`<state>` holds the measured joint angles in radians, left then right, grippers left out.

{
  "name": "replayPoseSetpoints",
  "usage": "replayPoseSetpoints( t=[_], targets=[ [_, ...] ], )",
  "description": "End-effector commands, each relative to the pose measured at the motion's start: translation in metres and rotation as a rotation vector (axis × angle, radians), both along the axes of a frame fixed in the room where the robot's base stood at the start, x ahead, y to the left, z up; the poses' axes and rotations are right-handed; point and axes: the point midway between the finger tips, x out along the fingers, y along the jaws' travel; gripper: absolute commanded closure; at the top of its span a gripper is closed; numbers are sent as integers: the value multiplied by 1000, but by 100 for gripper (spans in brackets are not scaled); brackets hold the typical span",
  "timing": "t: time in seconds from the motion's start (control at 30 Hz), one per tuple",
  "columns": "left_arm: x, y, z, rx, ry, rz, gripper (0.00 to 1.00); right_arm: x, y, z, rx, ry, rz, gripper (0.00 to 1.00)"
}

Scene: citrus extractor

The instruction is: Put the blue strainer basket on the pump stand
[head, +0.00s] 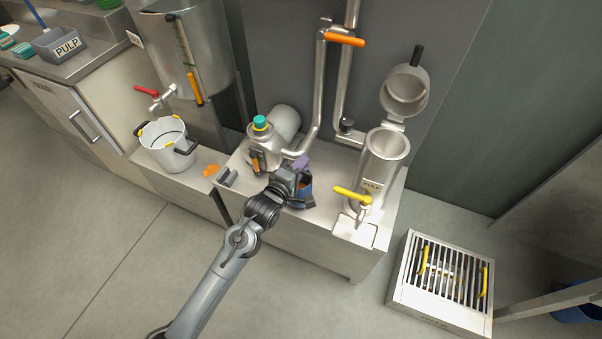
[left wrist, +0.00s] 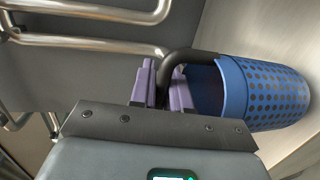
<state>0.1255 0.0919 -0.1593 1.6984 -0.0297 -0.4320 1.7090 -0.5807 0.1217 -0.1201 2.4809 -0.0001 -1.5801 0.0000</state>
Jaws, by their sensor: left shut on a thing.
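The blue strainer basket (head: 306,184) is at the end of my left arm in the head view, over the top of the steel pump stand (head: 322,222). Its perforated blue side (left wrist: 268,92) and dark curved handle (left wrist: 180,60) show in the left wrist view. My left gripper (head: 299,180) is shut on the basket's handle, with its purple fingers (left wrist: 163,85) around it. The basket's bottom is close to a pale surface; I cannot tell whether it touches. My arm hides part of the basket in the head view. My right gripper is not in view.
A pump with a teal cap (head: 260,124) stands behind and left of the basket. A steel PULP cylinder (head: 380,165) with an open lid and yellow handle stands to its right. A white pot (head: 166,148) is at left. A floor grate (head: 440,283) lies at right.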

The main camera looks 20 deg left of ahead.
Motion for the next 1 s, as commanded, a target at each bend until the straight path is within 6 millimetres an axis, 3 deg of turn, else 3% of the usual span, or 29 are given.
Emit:
replayPoseSetpoints(
  t=[0.1, 0.57, 0.6, 0.73, 1.0],
  targets=[
    [0, 0, -17, 1, -3, 0, 100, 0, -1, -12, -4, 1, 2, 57],
    [0, 0, -20, 0, -2, 0, 100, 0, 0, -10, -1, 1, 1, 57],
    [0, 0, -21, 0, -1, 0, 79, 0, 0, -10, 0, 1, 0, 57],
    [0, 0, -21, 0, -1, 0, 59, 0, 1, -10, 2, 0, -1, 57],
    [0, 0, -21, 1, 1, 0, 58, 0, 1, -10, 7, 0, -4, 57]
  ],
)
